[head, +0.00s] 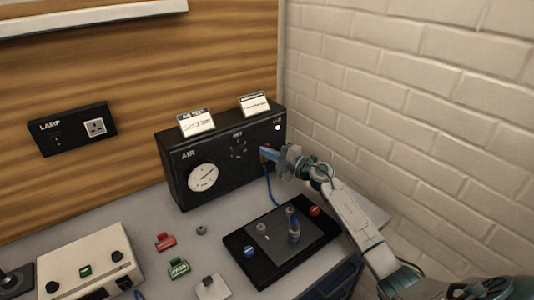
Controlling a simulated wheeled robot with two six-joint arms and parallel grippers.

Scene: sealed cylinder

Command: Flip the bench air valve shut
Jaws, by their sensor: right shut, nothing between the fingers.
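The black air box (195,172) stands on the bench against the wooden wall. Its front carries a white round gauge (203,177) and a dark SET dial (238,150). My right gripper (266,153) is shut at the right end of the box's front, its fingertips by a small red-orange part (265,148). The gripper hides most of that part, so I cannot tell whether it is the valve, how it is turned or whether the fingers touch it. A blue hose (268,188) hangs below the gripper. My left gripper is out of view.
A black tray (240,261) with a grey plate and small parts lies in front of the box. Red and green tags (165,242) (178,267) lie left of it. A cream instrument (70,262) stands front left. A white brick wall (400,90) rises close on the right.

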